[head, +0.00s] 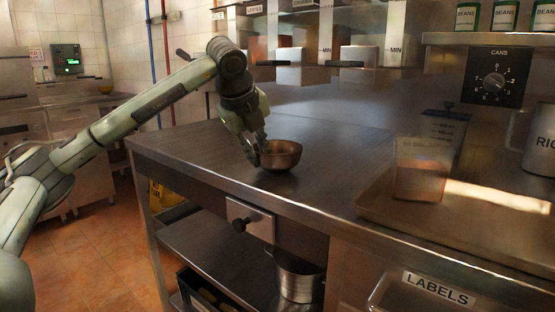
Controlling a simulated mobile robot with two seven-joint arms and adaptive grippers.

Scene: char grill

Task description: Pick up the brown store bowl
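The brown bowl (283,157) stands upright on the steel counter (200,148), near its front edge. My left gripper (258,152) points down at the bowl's left rim, its fingertips right at that side and overlapping it in the head view. The fingers are small and dark here, so I cannot tell whether they are closed on the rim or only beside it. The fingertips partly hide the bowl's left side. My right gripper is not in view.
A metal pot (298,277) stands on the lower shelf. Dispensers (360,57) hang above the back. The counter left of the bowl is clear.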

